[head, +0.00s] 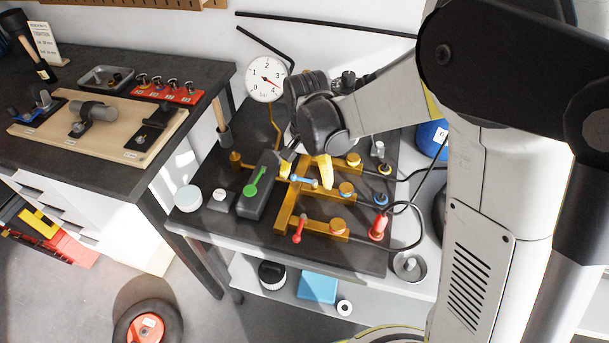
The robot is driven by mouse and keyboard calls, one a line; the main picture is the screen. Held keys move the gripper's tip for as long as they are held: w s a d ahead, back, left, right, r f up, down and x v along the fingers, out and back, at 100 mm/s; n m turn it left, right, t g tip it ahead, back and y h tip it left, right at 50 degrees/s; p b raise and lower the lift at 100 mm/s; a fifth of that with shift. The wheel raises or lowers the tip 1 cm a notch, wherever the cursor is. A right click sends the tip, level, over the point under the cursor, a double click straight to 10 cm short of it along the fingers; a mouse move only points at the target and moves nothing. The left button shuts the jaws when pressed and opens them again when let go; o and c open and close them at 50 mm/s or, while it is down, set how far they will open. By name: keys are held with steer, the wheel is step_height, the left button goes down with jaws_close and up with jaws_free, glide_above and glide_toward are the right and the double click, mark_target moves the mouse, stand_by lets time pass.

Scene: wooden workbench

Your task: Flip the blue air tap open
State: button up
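The blue air tap (302,180) is a small blue lever on the middle branch of a brass manifold (283,216) on the dark board. It lies roughly crosswise in the picture. My gripper (305,172) reaches down over it from above, with yellow fingertips apart on either side of the lever. The fingers look open, and nothing shows held between them. I cannot tell whether a fingertip touches the lever. The gripper body hides the rear part of the manifold.
A green lever (254,182) on a grey block stands left of the manifold, and a red lever (299,229) hangs in front. A pressure gauge (266,78) stands behind. A black hose (419,230) loops at the right. A white round lid (188,198) sits at the left edge.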

mark_target(305, 179)
steer(key=shift+a+r, duration=0.15)
step_height(305, 179, up, 12)
stand_by(0.5)
stand_by(0.3)
steer(key=s+d+r+n+t, duration=0.3)
steer(key=s+d+t, duration=0.4)
steer(key=s+d, duration=0.7)
steer(key=shift+s+d+n, duration=0.25)
steer(key=shift+d+n, duration=0.15)
steer(key=shift+n, duration=0.2)
